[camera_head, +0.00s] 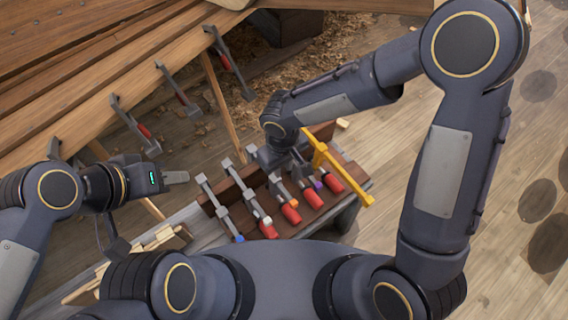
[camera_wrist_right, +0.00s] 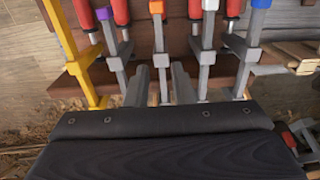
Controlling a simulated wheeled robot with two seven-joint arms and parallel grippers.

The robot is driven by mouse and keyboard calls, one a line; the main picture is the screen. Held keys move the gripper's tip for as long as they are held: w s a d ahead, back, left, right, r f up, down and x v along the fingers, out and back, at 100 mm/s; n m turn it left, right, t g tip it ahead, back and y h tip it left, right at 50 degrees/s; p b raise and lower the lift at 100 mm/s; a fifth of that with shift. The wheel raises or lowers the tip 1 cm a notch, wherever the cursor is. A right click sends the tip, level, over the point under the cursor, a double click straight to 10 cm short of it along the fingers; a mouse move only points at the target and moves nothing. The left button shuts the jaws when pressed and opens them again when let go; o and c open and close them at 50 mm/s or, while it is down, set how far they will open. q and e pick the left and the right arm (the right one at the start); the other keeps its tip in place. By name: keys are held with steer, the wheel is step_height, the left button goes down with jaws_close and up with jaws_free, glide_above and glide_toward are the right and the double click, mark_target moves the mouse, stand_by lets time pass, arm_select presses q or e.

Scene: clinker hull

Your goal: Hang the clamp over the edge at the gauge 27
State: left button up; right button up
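Several clamps with grey bars and red handles lie side by side in a brown wooden tray (camera_head: 346,172). Their ends carry coloured tips, among them a blue-tipped clamp (camera_head: 222,209), a white-tipped clamp (camera_head: 246,191) and a purple-tipped clamp (camera_head: 304,170). My right gripper (camera_wrist_right: 160,86) is over the tray's far side, open. The bar of an orange-tipped clamp (camera_wrist_right: 158,40) lies between its fingers, with gaps visible on both sides. My left gripper (camera_head: 176,178) is left of the tray, holding nothing visible; its finger gap is unclear. I cannot read any gauge number.
Other clamps hang along the plank edge of the hull (camera_head: 130,70), including a hanging clamp (camera_head: 178,90). A yellow clamp-shaped piece (camera_head: 340,172) stands at the tray's right side. Wood offcuts (camera_head: 160,240) lie left of the tray. Open floor lies to the right.

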mark_target(283, 189)
step_height(283, 189, down, 14)
steer(key=b, duration=1.1)
steer(key=shift+w+r, duration=0.1)
steer(key=shift+r, duration=0.1)
steer(key=shift+c, duration=0.4)
steer(key=shift+w+a+r, duration=0.1)
steer(key=shift+w+a, duration=0.4)
steer(key=shift+w, duration=0.25)
steer(key=shift+s+d, duration=0.1)
steer(key=shift+s, duration=0.05)
steer(key=shift+s+d+b, duration=0.25)
steer(key=shift+s+b, duration=0.05)
steer(key=shift+s, duration=0.05)
steer(key=shift+o, duration=0.4)
